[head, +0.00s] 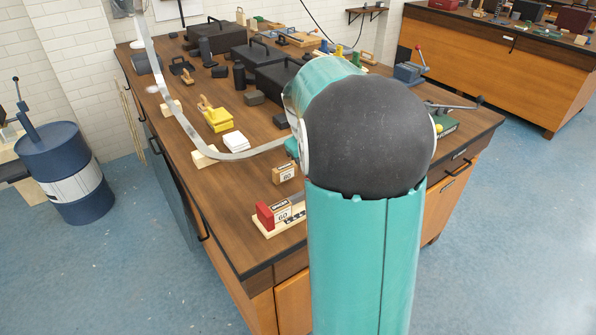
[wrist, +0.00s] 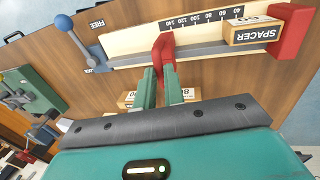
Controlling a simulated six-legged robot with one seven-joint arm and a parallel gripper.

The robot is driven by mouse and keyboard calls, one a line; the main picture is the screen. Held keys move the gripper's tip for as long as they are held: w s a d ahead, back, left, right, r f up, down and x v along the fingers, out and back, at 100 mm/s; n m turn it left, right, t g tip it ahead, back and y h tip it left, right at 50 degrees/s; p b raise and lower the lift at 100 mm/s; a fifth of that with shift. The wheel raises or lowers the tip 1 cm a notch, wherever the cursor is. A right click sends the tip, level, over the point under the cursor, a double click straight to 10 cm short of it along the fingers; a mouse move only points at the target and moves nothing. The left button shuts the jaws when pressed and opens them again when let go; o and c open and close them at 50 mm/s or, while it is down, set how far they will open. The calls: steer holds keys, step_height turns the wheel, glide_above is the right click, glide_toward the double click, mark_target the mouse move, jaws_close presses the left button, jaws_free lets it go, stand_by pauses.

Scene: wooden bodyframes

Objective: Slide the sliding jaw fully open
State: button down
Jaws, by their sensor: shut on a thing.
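In the wrist view, the red sliding jaw (wrist: 164,47) stands on the pale vise board (wrist: 125,43), near the 140 end of its printed scale. My gripper (wrist: 160,72) has its two green fingers closed about the jaw's near end. A wooden block marked SPACER (wrist: 253,33) sits against the red fixed jaw (wrist: 291,32) at the right end, well apart from the sliding jaw. In the head view, the fixed jaw (head: 265,215) and the spacer (head: 282,211) show at the table's near end; my arm hides the sliding jaw and my gripper.
A blue-knobbed lever (wrist: 65,22) stands at the board's left end near the words FREE and LOCK. A second wooden block (head: 284,174) lies on the table (head: 225,235) close to the board.

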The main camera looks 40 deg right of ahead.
steer(key=shift+d, duration=0.15)
steer(key=c, duration=1.5)
jaws_free()
steer(key=shift+r, duration=0.15)
steer(key=a+r, duration=0.1)
steer(key=r, duration=0.8)
steer(key=a+r, duration=0.1)
steer(key=r, duration=0.3)
steer(key=shift+w+a+r, duration=0.1)
steer(key=shift+a+r, duration=0.05)
steer(key=shift+a, duration=0.2)
steer(key=s+a+t, duration=0.2)
steer(key=s+a, duration=0.1)
steer(key=a, duration=0.5)
steer(key=s+a+t, duration=0.1)
steer(key=s+a, duration=0.2)
steer(key=a, duration=0.4)
steer(key=s+a+f+t, duration=0.1)
steer(key=s+a+f, duration=0.1)
steer(key=s+a, duration=0.1)
steer(key=s+a+f+t+y, duration=0.1)
steer(key=s+a+f, duration=0.1)
steer(key=s+a, duration=0.1)
steer(key=s+a+f+y, duration=0.1)
steer(key=s+a+f, duration=0.1)
steer(key=s+a, duration=0.2)
steer(key=shift+a+f+n+t, duration=0.2)
steer(key=shift+a+n+t, duration=0.15)
steer(key=shift+a, duration=0.4)
